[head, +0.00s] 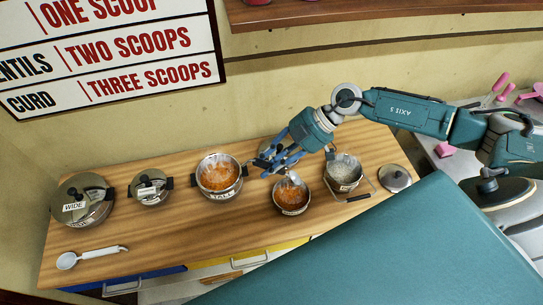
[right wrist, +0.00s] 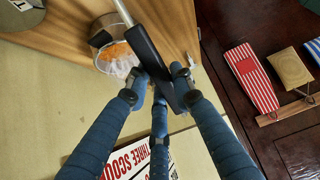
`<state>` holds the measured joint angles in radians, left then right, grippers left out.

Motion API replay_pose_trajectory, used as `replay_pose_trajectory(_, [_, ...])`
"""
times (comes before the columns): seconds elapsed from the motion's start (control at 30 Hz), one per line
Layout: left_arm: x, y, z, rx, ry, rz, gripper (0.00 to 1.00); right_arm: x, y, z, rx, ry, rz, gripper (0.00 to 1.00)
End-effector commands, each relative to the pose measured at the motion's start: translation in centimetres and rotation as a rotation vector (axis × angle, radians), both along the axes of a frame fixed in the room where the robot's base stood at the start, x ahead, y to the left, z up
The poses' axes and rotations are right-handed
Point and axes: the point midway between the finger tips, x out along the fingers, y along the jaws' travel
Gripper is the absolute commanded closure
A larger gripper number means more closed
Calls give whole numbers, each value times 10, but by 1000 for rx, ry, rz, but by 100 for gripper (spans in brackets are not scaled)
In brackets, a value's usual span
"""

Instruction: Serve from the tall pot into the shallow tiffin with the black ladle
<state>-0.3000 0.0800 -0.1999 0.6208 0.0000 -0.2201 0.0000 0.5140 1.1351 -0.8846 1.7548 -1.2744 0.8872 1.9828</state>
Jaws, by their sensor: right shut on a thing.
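The tall pot (head: 219,194), a steel pot marked TALL with orange food inside, stands on the wooden counter. A smaller round steel container (head: 291,210) with orange food stands to its right; it looks like the shallow tiffin, but its label is too small to read. My right gripper (head: 284,158) is above and behind these two, shut on the black ladle (right wrist: 150,50). In the head view the ladle's metal bowl (head: 294,178) appears over the small container's back rim; its contents cannot be told. A pot with orange food (right wrist: 116,50) shows beside the handle in the right wrist view.
A lidded WIDE pot (head: 82,205), a smaller lidded pot (head: 150,187) and a white ladle (head: 92,256) occupy the left. A sign (head: 110,45) hangs behind.

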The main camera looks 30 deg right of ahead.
Motion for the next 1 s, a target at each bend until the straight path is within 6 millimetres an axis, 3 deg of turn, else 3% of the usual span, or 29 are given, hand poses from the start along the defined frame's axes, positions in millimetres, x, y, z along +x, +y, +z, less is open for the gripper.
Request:
replay_pose_trajectory(0.03, [0,0,10,0,0,0,60,1,3,7,-15,-1,1,100])
replay_pose_trajectory(0.4, [0,0,4,-1,0,0,60,8,32,7,-257,57,7,100])
replay_pose_trajectory(1.0, [-1,0,4,-1,1,0,60,9,37,8,-329,77,-1,100])
